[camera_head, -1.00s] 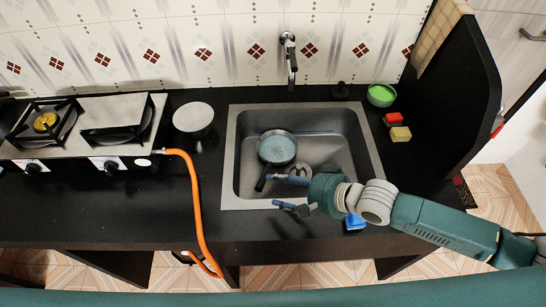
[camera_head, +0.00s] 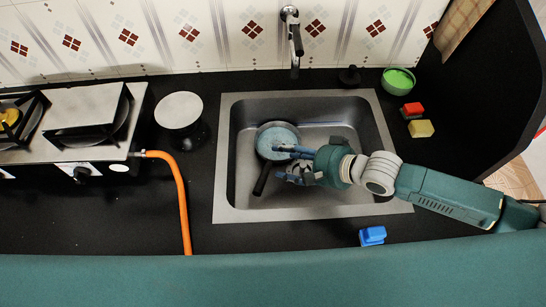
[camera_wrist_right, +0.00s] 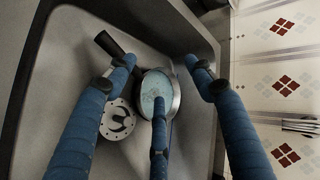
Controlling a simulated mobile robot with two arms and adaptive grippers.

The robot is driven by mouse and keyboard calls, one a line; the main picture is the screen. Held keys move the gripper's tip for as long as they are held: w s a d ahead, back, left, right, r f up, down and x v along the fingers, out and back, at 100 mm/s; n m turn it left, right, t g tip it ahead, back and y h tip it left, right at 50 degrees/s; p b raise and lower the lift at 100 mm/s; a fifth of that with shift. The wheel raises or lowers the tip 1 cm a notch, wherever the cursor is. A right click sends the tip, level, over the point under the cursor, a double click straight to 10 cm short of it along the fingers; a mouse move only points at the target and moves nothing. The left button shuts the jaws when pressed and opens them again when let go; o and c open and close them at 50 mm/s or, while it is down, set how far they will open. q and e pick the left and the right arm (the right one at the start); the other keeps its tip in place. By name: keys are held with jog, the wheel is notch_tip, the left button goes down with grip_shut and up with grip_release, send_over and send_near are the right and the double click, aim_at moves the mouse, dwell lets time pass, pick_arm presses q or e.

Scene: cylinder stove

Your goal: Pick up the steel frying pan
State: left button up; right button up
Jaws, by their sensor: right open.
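The steel frying pan (camera_head: 278,138) sits in the sink, its inside light blue and its black handle (camera_head: 262,180) pointing toward the front wall. In the right wrist view the pan (camera_wrist_right: 170,88) lies ahead, with its handle (camera_wrist_right: 108,43) toward the upper left. My right gripper (camera_head: 282,162) is open and reaches over the sink from the right, its blue fingers at the pan's right and front side. In the wrist view the fingers (camera_wrist_right: 160,78) spread around the pan, and one finger overlaps its inside. I cannot tell whether they touch it. My left gripper is not in view.
The sink (camera_head: 222,190) has raised walls around the pan. A round drain (camera_wrist_right: 117,120) lies beside it. The faucet (camera_head: 292,40) hangs over the back edge. A green bowl (camera_head: 398,80), sponges (camera_head: 420,128) and a blue item (camera_head: 372,236) stand right. The stove (camera_head: 90,125) is left.

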notch_tip(320, 180, down, 3)
jog(key=b, duration=0.2)
send_near(269, 172)
jog(key=a+f, duration=0.1)
jog(key=x, duration=0.3)
jog(key=shift+w+d+f, duration=0.1)
jog(key=shift+w+d, duration=0.05)
jog(key=shift+x, duration=2.9)
grip_shut()
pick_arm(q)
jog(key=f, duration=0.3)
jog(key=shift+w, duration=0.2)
pick_arm(e)
jog(key=shift+w, duration=0.1)
